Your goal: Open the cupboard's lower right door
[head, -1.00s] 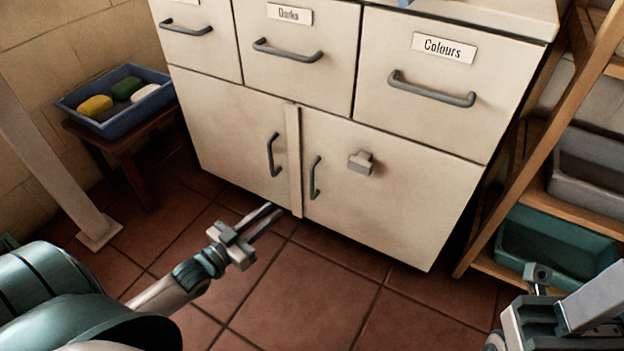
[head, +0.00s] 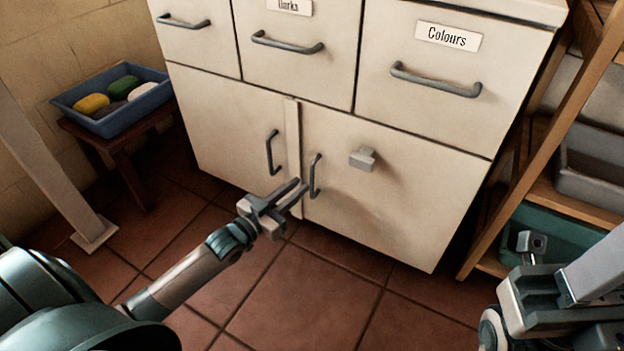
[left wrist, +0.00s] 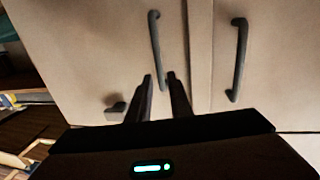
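The cupboard's lower right door (head: 400,205) is closed, with a grey vertical bar handle (head: 315,176) near its left edge. The handle also shows in the left wrist view (left wrist: 154,45). A small grey block (head: 362,158) sits on the same door. My left gripper (head: 297,190) is just in front of and left of the handle's lower part. Its two fingers are apart and hold nothing. In the left wrist view the handle's near end lies between the fingertips (left wrist: 160,80), but contact cannot be told. My right gripper (head: 532,245) is partly in view at the lower right, its fingers unclear.
The lower left door (head: 225,125) has its own handle (head: 273,152) close by, across a centre post (head: 293,150). Drawers with handles are above. A wooden shelf rack (head: 545,135) with bins stands on the right, and a stool with a blue tray (head: 125,115) on the left.

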